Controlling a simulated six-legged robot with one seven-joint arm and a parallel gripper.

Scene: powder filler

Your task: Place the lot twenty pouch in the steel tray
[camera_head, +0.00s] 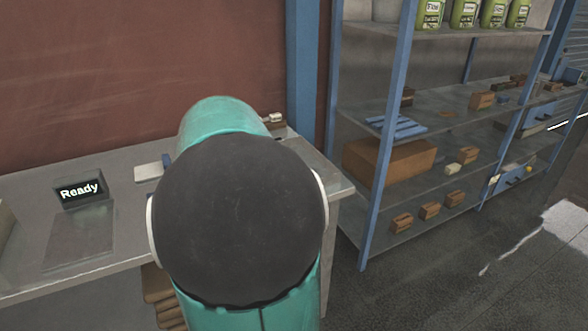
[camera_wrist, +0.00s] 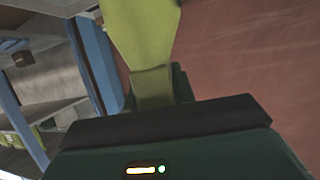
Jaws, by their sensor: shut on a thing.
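In the wrist view, a yellow-green pouch (camera_wrist: 145,32) sticks out beyond my gripper (camera_wrist: 156,88), which is shut on its narrow end. No label shows on the side of the pouch facing the camera, so I cannot read its lot. In the head view my own teal and black arm hides my gripper and the held pouch. I cannot make out a steel tray for certain; part of the bench is hidden behind my arm.
A grey bench (camera_head: 30,270) carries a display reading "Ready" (camera_head: 80,190) with a flat grey plate (camera_head: 80,235) before it.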

